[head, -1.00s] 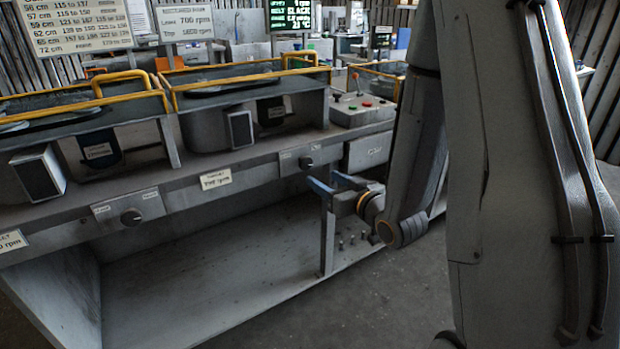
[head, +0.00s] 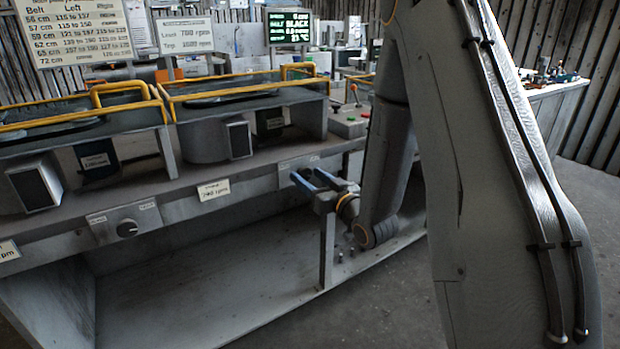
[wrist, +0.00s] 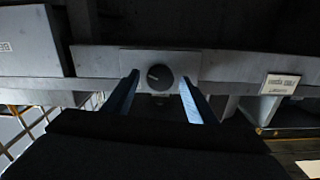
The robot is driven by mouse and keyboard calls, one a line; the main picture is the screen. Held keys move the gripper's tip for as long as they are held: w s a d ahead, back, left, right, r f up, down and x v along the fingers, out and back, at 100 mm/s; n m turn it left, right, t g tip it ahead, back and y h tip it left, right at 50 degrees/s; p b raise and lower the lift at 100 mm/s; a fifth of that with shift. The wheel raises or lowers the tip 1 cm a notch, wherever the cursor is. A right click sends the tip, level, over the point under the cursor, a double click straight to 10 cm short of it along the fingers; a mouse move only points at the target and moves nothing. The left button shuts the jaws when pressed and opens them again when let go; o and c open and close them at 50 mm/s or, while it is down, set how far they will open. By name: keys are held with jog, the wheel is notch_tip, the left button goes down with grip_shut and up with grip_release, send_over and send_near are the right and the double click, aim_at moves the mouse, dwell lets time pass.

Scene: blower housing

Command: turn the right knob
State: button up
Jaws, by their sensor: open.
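The right knob (wrist: 160,77) is a dark round dial with a pale pointer mark, on a grey plate on the bench's front rail. In the wrist view it shows between the two blue fingers of my gripper (wrist: 159,80), which are open, one on each side. A gap shows between each finger and the knob; I cannot tell how far the tips reach in depth. In the head view my gripper (head: 306,176) is at the right control plate (head: 286,167) and its fingers hide the knob.
A similar left knob (head: 127,228) sits further left on the same rail. A paper label (head: 213,190) is between them. A control box (head: 350,122) with buttons and a lever stands on the bench's right end. A post (head: 327,250) stands below my gripper.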

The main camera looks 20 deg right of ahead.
jog(key=c, duration=1.1)
jog(key=shift+o, duration=0.2)
jog(key=m+p, duration=0.2)
jog(key=m, duration=0.2)
jog(key=shift+m+p, duration=0.55)
jog(key=shift+m, duration=1.05)
jog(key=o, duration=1.1)
jog(key=shift+c, duration=0.2)
